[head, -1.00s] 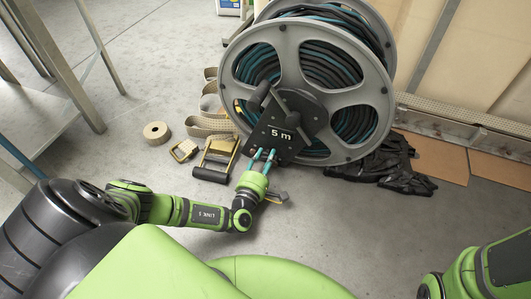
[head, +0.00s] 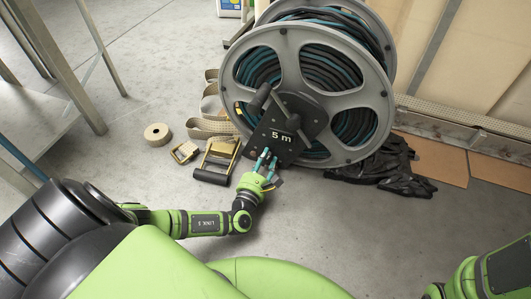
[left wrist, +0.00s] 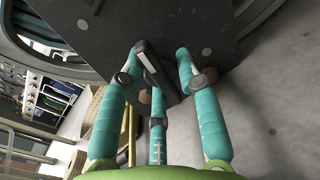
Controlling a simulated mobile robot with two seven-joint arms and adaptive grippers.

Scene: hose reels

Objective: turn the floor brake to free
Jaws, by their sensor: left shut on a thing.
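The hose reel (head: 355,90) stands on the floor with teal and black hose wound on it. My left gripper (head: 266,158) is at the lower edge of this plate. In the left wrist view its teal fingers (left wrist: 155,85) close around a short black lever (left wrist: 150,62) with a pale stripe, which I take to be the floor brake. The lever is too hidden by the fingers in the head view to read its position. My right arm shows at the lower right, but its gripper is out of view.
A tan tape roll (head: 157,134), a brass buckle (head: 184,152), a strap (head: 209,128) and a black-handled ratchet (head: 213,176) lie left of the plate. A metal table leg (head: 58,70) stands at left. Floor in front is clear.

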